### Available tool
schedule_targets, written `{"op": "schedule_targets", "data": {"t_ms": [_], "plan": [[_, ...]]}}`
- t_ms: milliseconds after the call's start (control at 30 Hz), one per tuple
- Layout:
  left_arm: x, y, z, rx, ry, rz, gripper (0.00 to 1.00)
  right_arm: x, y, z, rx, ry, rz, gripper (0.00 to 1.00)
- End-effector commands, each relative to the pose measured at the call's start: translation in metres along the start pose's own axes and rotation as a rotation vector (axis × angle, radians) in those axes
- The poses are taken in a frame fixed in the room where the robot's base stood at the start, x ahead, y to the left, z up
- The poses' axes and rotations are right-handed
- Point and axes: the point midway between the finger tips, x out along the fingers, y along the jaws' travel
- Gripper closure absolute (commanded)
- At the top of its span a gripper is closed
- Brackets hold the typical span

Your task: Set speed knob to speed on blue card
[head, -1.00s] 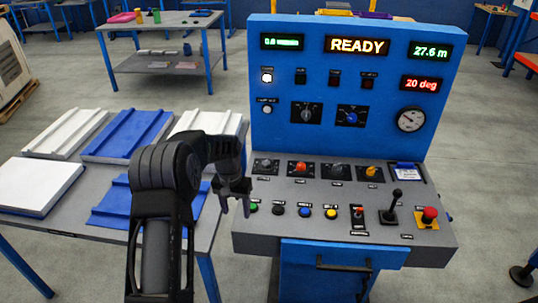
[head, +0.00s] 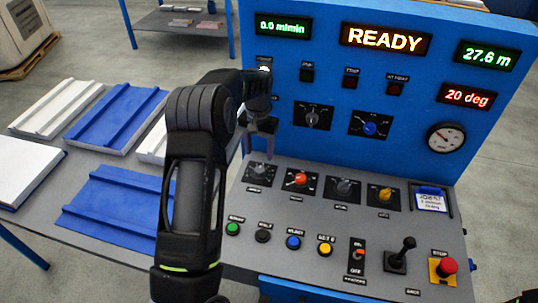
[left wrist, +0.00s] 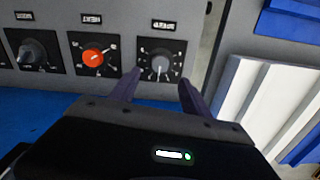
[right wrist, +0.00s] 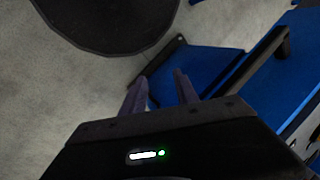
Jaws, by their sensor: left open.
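On the sloped panel is a row of knobs: a grey knob (head: 262,172) at the left end, a red knob (head: 300,180), another grey knob (head: 344,187) and a yellow knob (head: 385,194). Their labels are too small to read, so I cannot tell which is speed. The blue card (head: 430,200) lies right of them, its text unclear. My left gripper (head: 261,148) is open above the left-end knob. In the left wrist view that knob (left wrist: 160,64) shows just beyond and between the fingertips, apparently untouched. My right gripper (right wrist: 160,76) is open and empty, away from the knobs.
Below the knobs are several push buttons (head: 293,242), a joystick (head: 400,255) and a red stop button (head: 448,266). The upright blue panel (head: 300,150) rises close behind the left gripper. Blue and white panels (head: 115,118) lie on the table at left.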

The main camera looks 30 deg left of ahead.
Motion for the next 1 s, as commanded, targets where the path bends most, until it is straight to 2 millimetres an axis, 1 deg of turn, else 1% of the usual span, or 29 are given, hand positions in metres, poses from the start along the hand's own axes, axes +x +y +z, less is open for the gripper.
{"op": "schedule_targets", "data": {"t_ms": [267,433,567,800,900,1000], "plan": [[0.0,0.0,0.0,0.0,0.0,0.0,0.45,0.0,0.0,0.001,0.0,-0.001,0.0,0.64],[0.006,0.0,0.001,0.0,-0.003,0.0,0.45,-0.002,-0.001,0.0,0.0,-0.001,0.0,0.64],[0.02,0.0,0.001,0.0,-0.004,0.001,0.45,-0.006,-0.002,0.001,0.001,-0.002,0.002,0.64],[0.058,0.0,0.001,0.0,-0.004,0.001,0.45,-0.015,-0.004,0.002,0.003,-0.004,0.005,0.64],[0.07,0.001,0.0,0.0,-0.002,0.001,0.45,-0.017,-0.005,0.002,0.004,-0.005,0.006,0.64],[0.076,0.0,0.0,0.0,-0.002,0.001,0.45,-0.018,-0.005,0.002,0.005,-0.006,0.006,0.64]]}}
